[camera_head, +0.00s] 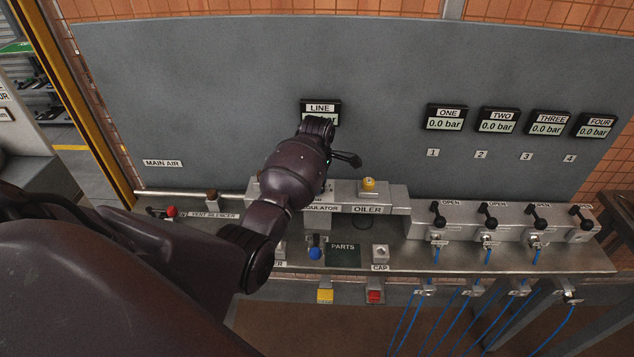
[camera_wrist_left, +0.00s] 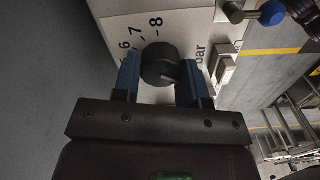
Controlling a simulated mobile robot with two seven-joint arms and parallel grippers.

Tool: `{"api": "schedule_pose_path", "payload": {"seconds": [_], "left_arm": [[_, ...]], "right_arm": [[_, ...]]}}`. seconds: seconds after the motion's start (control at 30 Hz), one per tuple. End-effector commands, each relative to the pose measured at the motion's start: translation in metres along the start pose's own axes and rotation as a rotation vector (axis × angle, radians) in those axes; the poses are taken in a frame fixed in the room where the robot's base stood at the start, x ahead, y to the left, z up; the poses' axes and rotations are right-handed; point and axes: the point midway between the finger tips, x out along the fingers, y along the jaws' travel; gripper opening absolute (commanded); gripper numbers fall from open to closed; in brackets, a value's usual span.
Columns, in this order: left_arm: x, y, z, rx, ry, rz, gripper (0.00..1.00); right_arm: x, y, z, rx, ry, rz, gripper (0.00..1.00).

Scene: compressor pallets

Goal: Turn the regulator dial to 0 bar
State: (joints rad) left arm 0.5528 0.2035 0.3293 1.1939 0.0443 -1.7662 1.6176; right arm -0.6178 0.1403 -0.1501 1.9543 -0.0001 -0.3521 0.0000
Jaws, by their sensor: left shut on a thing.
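The regulator dial (camera_wrist_left: 158,64) is a dark round knob on a white scale plate (camera_wrist_left: 120,28) in the left wrist view. The figures 6, 7 and 8 and the word bar show around it; the rest of the scale is hidden. My left gripper (camera_wrist_left: 160,72) is shut on the dial, with one blue finger on each side. In the head view my left arm covers the dial, and its REGULATOR label (camera_head: 322,209) is partly covered. The LINE display (camera_head: 320,107) shows above my wrist, its reading mostly hidden. My right gripper is not in view.
An oiler with a yellow top (camera_head: 369,184) stands just right of my arm. Black-handled valves (camera_head: 488,217) line the right ledge, under displays ONE to FOUR reading 0.0 bar. A red knob (camera_head: 171,211) and blue-tipped lever (camera_head: 315,252) are nearby. Blue hoses hang at right.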

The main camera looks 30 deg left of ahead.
Motion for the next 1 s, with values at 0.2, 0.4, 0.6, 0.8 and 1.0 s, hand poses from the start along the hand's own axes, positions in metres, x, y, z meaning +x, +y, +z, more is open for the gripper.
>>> {"api": "schedule_pose_path", "payload": {"seconds": [0.2,0.4,0.6,0.8,1.0], "left_arm": [[-0.0017,0.001,-0.0011,-0.035,0.002,0.004,0.15],[-0.0018,0.001,-0.0012,-0.039,0.002,0.004,0.15],[-0.0018,0.0011,-0.0011,-0.038,0.002,0.004,0.41],[-0.0011,0.0006,-0.0006,-0.037,0.001,0.003,0.65],[-0.0006,0.0003,-0.0003,-0.036,0.001,0.001,0.65]], "right_arm": [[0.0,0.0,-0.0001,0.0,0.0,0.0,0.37],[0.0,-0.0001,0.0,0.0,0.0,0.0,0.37],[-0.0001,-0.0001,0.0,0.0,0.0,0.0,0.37],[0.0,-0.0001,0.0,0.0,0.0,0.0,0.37],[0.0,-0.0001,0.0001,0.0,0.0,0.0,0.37]]}}
